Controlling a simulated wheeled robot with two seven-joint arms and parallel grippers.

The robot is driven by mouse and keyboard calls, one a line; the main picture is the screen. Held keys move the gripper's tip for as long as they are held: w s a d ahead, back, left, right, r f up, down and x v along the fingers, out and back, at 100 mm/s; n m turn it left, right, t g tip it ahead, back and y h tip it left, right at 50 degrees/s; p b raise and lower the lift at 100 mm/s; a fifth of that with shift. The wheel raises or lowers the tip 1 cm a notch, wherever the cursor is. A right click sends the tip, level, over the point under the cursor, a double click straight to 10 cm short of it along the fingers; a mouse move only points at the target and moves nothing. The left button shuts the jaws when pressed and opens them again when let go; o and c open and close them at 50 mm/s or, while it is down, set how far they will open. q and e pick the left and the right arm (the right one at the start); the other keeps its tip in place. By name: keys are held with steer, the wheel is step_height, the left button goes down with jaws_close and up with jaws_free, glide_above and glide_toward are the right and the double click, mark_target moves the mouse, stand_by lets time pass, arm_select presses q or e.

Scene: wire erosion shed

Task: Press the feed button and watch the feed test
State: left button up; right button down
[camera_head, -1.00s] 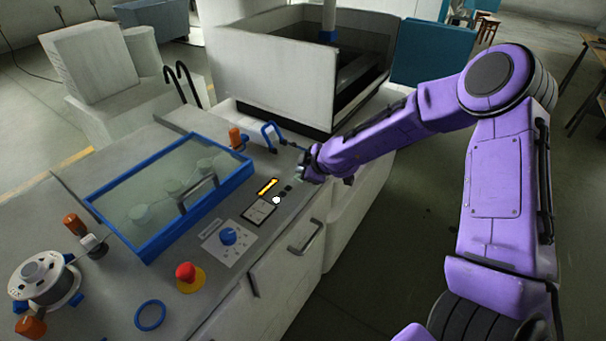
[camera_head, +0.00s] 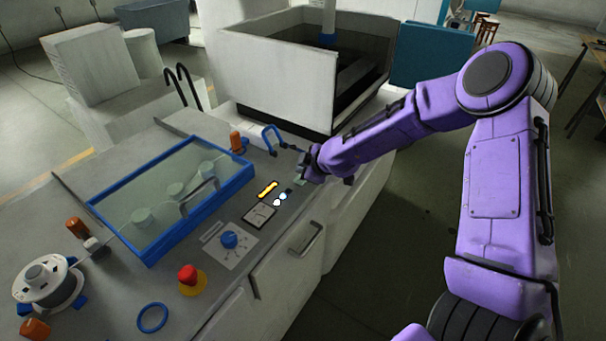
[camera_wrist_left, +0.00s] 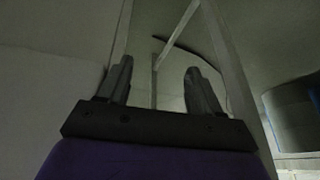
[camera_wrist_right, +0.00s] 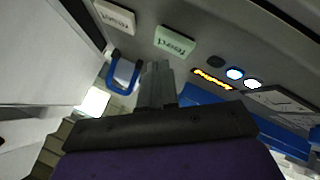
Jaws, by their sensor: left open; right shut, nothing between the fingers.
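My right gripper (camera_head: 302,176) is shut and empty, low over the bench panel by a pale green button (camera_wrist_right: 175,42). In the right wrist view its closed fingertips (camera_wrist_right: 155,68) point just left of that button, with a white button (camera_wrist_right: 115,17) further left. Both carry inverted lettering that I cannot read surely, so I cannot tell which is the feed button. Contact is not visible. An orange display (camera_head: 268,189) is lit beside a bluish-white lamp (camera_head: 283,196) and a white lamp (camera_head: 278,203); a third lamp (camera_wrist_right: 216,62) is dark. My left gripper (camera_wrist_left: 157,82) is open and empty.
A blue-framed clear cover (camera_head: 150,262) with rollers beneath, a wire spool (camera_head: 45,285), a red stop button (camera_head: 188,273), a blue knob (camera_head: 229,240) and a blue ring (camera_head: 152,317) are on the bench. A white-walled tank (camera_head: 268,70) stands behind.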

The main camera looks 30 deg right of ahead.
step_height(320, 180, up, 5)
steer(key=p, duration=0.4)
steer(key=shift+r, duration=0.1)
stand_by(0.6)
